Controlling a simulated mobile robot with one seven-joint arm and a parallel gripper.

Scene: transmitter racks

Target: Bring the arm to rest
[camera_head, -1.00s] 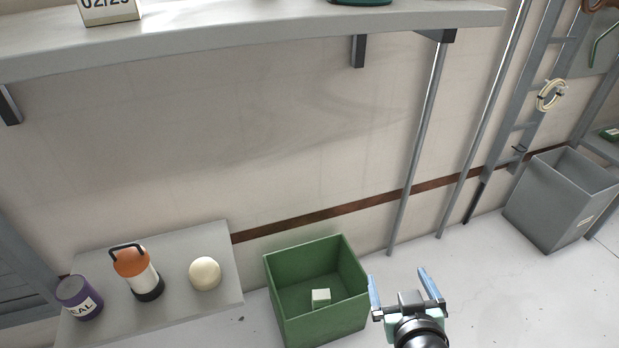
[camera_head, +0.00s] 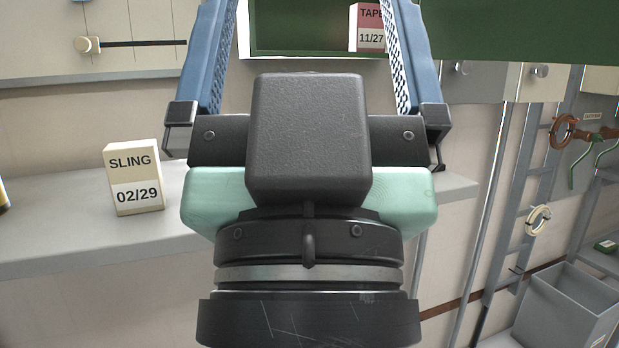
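My gripper (camera_head: 312,20) fills the middle of the head view, close to the camera and pointing up and away. Its two blue fingers stand wide apart, and their tips run out of the top of the picture. I see nothing held between the visible parts of the fingers. The black and mint-green gripper body hides much of the shelf behind it.
A grey shelf (camera_head: 60,215) carries a cream box marked SLING 02/29 (camera_head: 134,180). A box marked TAPE 11/27 (camera_head: 367,28) stands in a green-framed opening behind the fingers. A grey bin (camera_head: 568,310) is at lower right, near a ladder-like rack (camera_head: 537,190).

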